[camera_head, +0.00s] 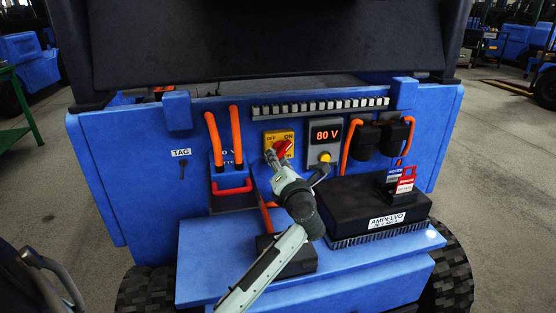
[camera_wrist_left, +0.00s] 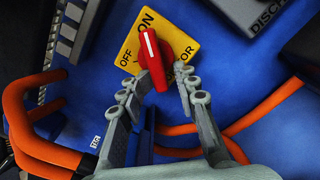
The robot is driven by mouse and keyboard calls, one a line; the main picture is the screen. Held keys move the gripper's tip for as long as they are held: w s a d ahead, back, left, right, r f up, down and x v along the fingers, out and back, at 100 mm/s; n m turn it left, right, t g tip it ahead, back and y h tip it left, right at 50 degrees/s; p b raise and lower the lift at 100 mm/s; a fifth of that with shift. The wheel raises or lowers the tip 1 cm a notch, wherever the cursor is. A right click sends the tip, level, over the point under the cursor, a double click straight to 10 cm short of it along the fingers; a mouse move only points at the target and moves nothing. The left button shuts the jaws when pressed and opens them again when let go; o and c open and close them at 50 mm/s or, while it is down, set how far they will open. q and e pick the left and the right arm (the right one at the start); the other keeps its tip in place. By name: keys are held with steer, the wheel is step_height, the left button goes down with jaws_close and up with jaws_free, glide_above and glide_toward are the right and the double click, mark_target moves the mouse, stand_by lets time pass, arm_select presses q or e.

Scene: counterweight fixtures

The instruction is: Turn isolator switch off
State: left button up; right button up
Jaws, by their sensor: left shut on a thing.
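The isolator switch is a red knob (camera_head: 284,148) on a yellow plate marked ON and OFF, on the blue panel. It also shows in the left wrist view (camera_wrist_left: 151,50), where its white stripe points toward the ON mark. My left gripper (camera_head: 273,160) reaches the knob from below. In the left wrist view its fingers (camera_wrist_left: 157,82) lie on either side of the knob's lower part and are shut on it. My right gripper is in neither view.
A display reading 80 V (camera_head: 326,134) is right of the switch. Orange cables (camera_head: 236,135) and a red handle (camera_head: 232,188) are left. A black box (camera_head: 365,203) with a red tag (camera_head: 406,180) stands on the blue ledge (camera_head: 205,265) at lower right.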

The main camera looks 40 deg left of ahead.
arm_select(q)
steer(key=n+b, duration=0.3)
steer(key=n, duration=0.1)
steer(key=shift+w+b, duration=0.2)
steer(key=shift+b, duration=0.2)
stand_by(0.4)
steer(key=shift+w+d+f+n+b, duration=0.1)
steer(key=shift+w+n+b, duration=0.05)
steer(key=shift+n+b, duration=0.85)
steer(key=shift+w+d+f+n+b, duration=0.1)
steer(key=shift+n+b, duration=0.7)
steer(key=shift+b, duration=0.25)
steer(key=shift+r, duration=0.1)
